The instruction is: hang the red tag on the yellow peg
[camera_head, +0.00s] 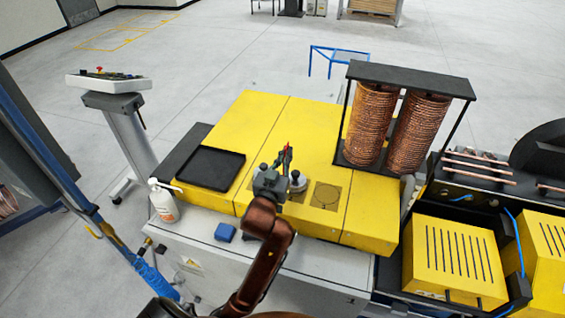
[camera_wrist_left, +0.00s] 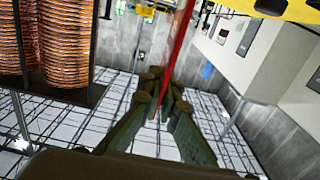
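My left gripper (camera_head: 284,163) is raised above the middle of the yellow machine top. The red tag (camera_head: 287,152) shows as a thin upright sliver at its fingertips. In the left wrist view the fingers (camera_wrist_left: 164,92) are closed around the lower end of the red tag (camera_wrist_left: 180,50), which is seen nearly edge-on and runs out of the top of the picture. I cannot make out the yellow peg in either view; the machine under the gripper is also yellow. My right gripper is not in view.
Two copper coils (camera_head: 370,122) stand in a black frame (camera_head: 412,79) right of the gripper. A black tray (camera_head: 210,168) lies on the yellow machine top (camera_head: 262,118) at left. A white bottle (camera_head: 163,202) and a blue block (camera_head: 225,232) stand near the front edge.

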